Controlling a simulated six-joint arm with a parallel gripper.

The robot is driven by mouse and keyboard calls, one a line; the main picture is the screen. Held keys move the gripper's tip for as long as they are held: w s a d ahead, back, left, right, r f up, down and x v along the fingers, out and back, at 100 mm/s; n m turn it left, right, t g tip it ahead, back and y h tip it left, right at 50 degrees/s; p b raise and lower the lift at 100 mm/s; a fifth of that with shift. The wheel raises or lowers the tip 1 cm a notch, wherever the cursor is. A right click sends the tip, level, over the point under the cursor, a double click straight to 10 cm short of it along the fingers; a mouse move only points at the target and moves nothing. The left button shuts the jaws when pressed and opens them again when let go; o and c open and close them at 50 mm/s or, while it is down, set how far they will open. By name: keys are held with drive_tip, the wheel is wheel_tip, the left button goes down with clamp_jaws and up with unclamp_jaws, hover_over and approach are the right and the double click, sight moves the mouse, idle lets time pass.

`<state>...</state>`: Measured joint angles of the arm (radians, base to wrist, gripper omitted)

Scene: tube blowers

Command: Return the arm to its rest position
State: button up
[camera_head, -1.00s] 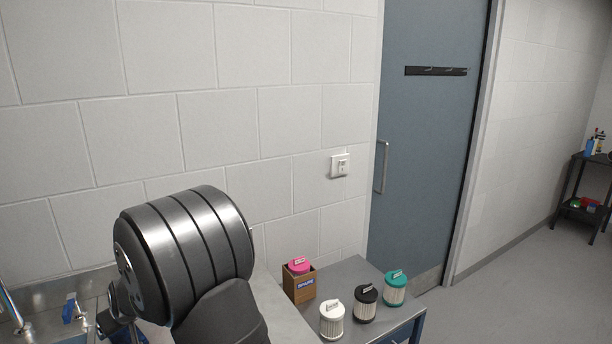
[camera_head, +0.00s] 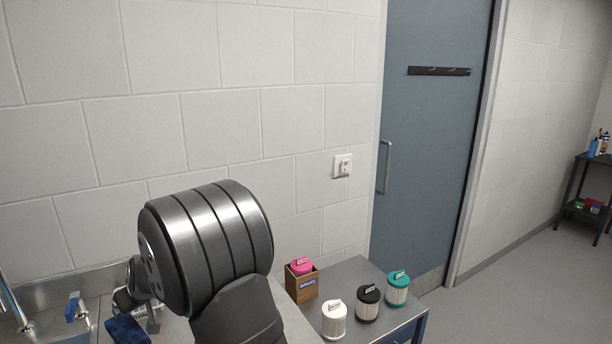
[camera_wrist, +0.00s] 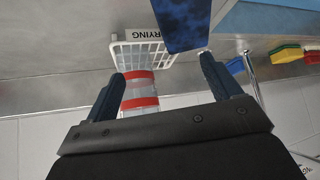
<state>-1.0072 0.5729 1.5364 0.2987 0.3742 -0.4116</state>
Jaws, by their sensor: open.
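My arm's thick dark link fills the lower left of the head view, and my gripper is mostly hidden behind it. In the wrist view my gripper (camera_wrist: 161,68) is open, its two dark blue fingers spread wide apart. A clear cylinder with red bands (camera_wrist: 139,91) shows between the fingers in the picture, closer to the left one. I cannot tell its distance from them, and neither finger is closed on it. It is in front of a white drying basket (camera_wrist: 128,56).
A blue piece (camera_wrist: 180,24) partly covers the basket. Colored blocks (camera_wrist: 287,53) lie at the wrist view's right. In the head view, white (camera_head: 333,320), black (camera_head: 368,304) and teal-topped (camera_head: 397,289) canisters stand beside a brown box (camera_head: 302,284) with a pink-topped canister (camera_head: 302,267).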

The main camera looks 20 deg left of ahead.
drive_tip(key=w+d+r, duration=0.4)
drive_tip(key=d, duration=0.3)
drive_tip(key=w+d+f+m+t+h, duration=0.1)
drive_tip(key=w+d+m, duration=0.2)
drive_tip(key=w+d, duration=0.2)
drive_tip(key=w+d+f+m+t+h, duration=0.1)
drive_tip(key=w+d, duration=0.4)
drive_tip(key=d, duration=0.6)
drive_tip(key=w+d+f+m+t+h, duration=0.2)
drive_tip(key=w+d+m, duration=0.3)
drive_tip(key=d, duration=0.4)
drive_tip(key=shift+w+f+m+h, duration=0.3)
drive_tip(key=shift+w+f, duration=0.2)
drive_tip(key=shift+d, duration=0.1)
drive_tip(key=o, duration=0.4)
